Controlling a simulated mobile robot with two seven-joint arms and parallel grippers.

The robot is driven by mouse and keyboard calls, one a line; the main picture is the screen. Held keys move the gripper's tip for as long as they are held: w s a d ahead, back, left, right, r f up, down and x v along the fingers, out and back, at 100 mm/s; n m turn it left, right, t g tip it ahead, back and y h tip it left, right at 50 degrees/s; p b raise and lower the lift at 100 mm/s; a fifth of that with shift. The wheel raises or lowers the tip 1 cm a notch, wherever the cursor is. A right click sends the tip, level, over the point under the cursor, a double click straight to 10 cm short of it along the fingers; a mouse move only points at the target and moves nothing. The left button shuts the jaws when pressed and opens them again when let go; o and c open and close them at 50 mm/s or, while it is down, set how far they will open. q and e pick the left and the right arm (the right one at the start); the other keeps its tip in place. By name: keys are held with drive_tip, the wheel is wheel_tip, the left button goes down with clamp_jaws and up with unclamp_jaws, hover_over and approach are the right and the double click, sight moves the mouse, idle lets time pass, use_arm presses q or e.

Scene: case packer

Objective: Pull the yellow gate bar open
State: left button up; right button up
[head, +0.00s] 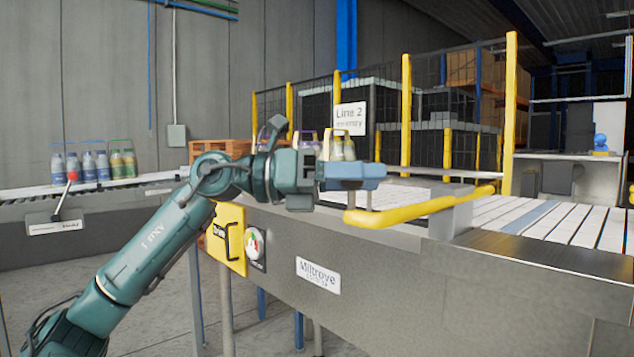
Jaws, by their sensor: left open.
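The yellow gate bar (424,209) runs along the near edge of the conveyor, right of the middle of the head view. Its left end is low and near, and its right end reaches back over the slats past a grey post. My left gripper (372,177) is open just above and behind the bar's left end. Its fingers are seen from the side, so whether they touch the bar cannot be told. My right gripper is not in view.
Bottle carriers (90,165) stand on another conveyor at left. Yellow fence posts (510,110) rise behind.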

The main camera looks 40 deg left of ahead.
use_arm(q)
drive_tip(key=b+v, duration=0.5)
drive_tip(key=v, duration=0.7)
drive_tip(key=shift+b, duration=0.4)
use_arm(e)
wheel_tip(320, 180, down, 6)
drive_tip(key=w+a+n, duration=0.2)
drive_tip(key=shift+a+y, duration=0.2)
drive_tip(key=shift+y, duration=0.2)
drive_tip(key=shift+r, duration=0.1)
